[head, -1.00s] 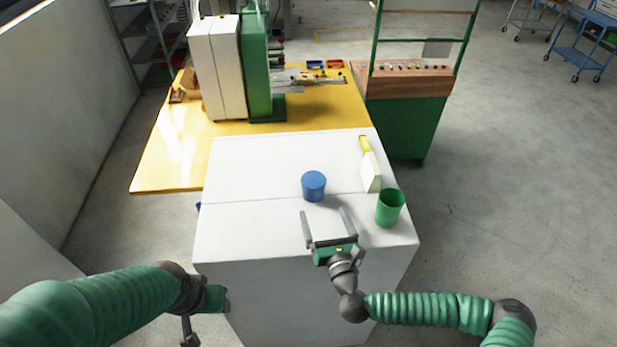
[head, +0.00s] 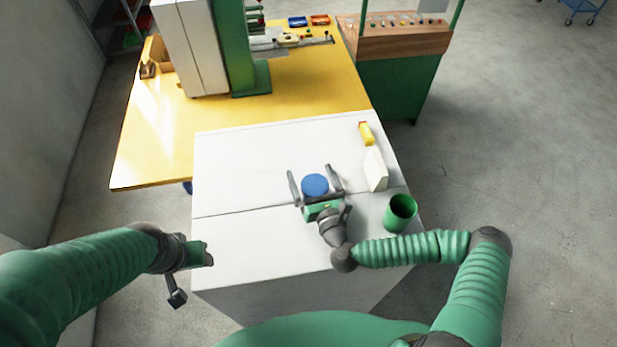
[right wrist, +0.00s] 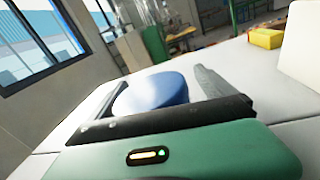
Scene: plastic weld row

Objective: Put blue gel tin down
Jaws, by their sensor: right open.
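The blue gel tin (head: 315,185) is a short round blue tin on the white worktop (head: 240,165). My right gripper (head: 314,178) is open, with one finger on each side of the tin and gaps showing beside it. In the right wrist view the tin (right wrist: 152,90) sits between the fingers, its lower part hidden behind the gripper body. My left gripper (head: 205,254) is at the left, off the worktop's front left edge and away from the tin. Its fingers do not show clearly.
A green cup (head: 400,212) stands right of my right gripper. A white block (head: 375,169) and a yellow item (head: 366,133) are behind it. A yellow table (head: 150,150) with a white and green machine adjoins at the back. The worktop's left part is clear.

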